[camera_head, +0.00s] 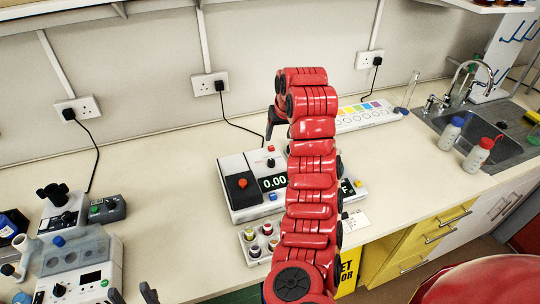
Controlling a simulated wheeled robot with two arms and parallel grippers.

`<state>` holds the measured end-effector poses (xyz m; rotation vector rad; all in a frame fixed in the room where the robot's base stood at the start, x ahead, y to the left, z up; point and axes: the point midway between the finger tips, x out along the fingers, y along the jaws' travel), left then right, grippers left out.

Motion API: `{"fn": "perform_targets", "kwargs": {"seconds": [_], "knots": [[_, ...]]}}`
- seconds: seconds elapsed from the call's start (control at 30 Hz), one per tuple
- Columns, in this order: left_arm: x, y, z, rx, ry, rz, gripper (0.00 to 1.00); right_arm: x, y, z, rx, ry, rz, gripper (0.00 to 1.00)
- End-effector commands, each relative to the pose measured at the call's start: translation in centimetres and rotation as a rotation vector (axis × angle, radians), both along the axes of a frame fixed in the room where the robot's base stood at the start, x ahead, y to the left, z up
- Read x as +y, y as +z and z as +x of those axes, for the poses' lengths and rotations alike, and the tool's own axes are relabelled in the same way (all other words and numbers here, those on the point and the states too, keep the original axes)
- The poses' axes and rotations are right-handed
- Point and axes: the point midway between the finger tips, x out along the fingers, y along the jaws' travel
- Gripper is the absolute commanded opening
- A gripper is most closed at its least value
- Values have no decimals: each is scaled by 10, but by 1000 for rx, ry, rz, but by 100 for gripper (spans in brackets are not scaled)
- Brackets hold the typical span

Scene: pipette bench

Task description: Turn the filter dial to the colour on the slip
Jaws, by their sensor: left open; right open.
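A white and dark instrument (238,205) with a "0.00" display stands mid-bench, partly hidden behind my red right arm. It has a red knob (243,183) on its left and a small dark knob (271,163) near its back; I cannot tell which part is the filter dial. A small white paper (356,220), possibly the slip, lies right of it; its marks are too small to read. My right gripper (271,122) is open beyond the instrument, partly hidden by its arm. My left gripper (132,294) is open at the bottom edge, mostly out of view.
A rack of coloured-cap vials (246,240) stands in front of the instrument. A white strip with coloured squares (372,118) lies behind right. Grey devices (75,262) fill the left front. Bottles (478,154) stand by the sink (510,140). The bench left of the instrument is clear.

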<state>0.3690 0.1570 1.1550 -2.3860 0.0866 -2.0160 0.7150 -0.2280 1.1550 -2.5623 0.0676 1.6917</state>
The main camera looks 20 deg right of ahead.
Motion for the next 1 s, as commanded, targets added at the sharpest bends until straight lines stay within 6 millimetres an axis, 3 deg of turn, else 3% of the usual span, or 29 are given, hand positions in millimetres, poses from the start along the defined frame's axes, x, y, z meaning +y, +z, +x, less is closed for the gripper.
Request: {"fn": "perform_targets", "kwargs": {"seconds": [0.57, 0.7, 1.0], "knots": [[0, -20, 0, 0, 0, 0, 50, -1, -55, 18, 12, -2, 6, 64], [0, 1, 0, 0, 0, 0, 50, 2, -80, 30, 19, 0, 8, 64], [0, 21, 0, 0, 0, 0, 50, 2, -131, 51, 15, 0, 9, 64]]}}
